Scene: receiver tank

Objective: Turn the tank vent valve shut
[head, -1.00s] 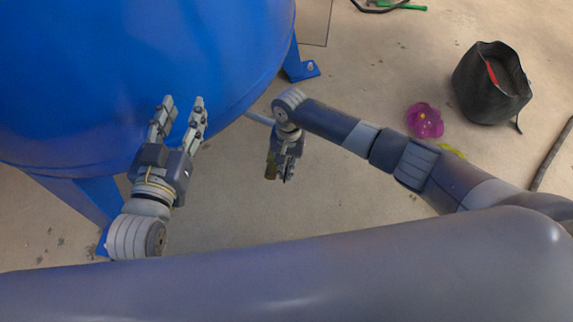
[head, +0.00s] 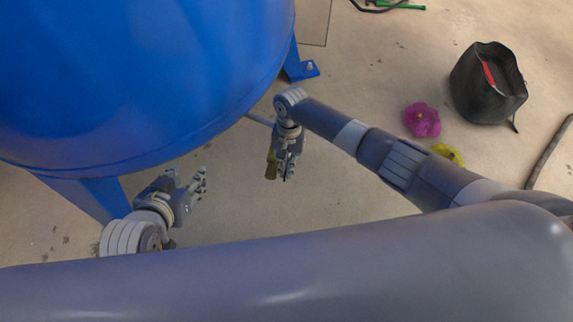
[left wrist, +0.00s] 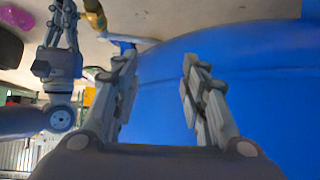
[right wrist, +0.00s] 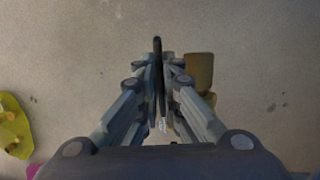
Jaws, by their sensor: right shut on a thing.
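The blue tank (head: 150,70) fills the upper left of the head view. The brass vent valve (head: 271,165) sits below the tank's lower edge, beside my right gripper (head: 287,172). In the right wrist view the brass body (right wrist: 199,72) is just right of the fingers. My right gripper (right wrist: 160,85) is shut on the dark, thin valve handle (right wrist: 157,50), seen edge-on; its gripped part is partly hidden. My left gripper (head: 200,182) is open and empty, below the tank and left of the valve. Its parted fingers (left wrist: 160,72) show against the tank in the left wrist view.
A thin pipe (head: 258,118) runs from the tank toward the right gripper. Blue tank legs (head: 300,68) stand on the concrete floor. A black bag (head: 487,88), a purple item (head: 422,120) and a yellow item (head: 449,153) lie to the right. The floor between the grippers is clear.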

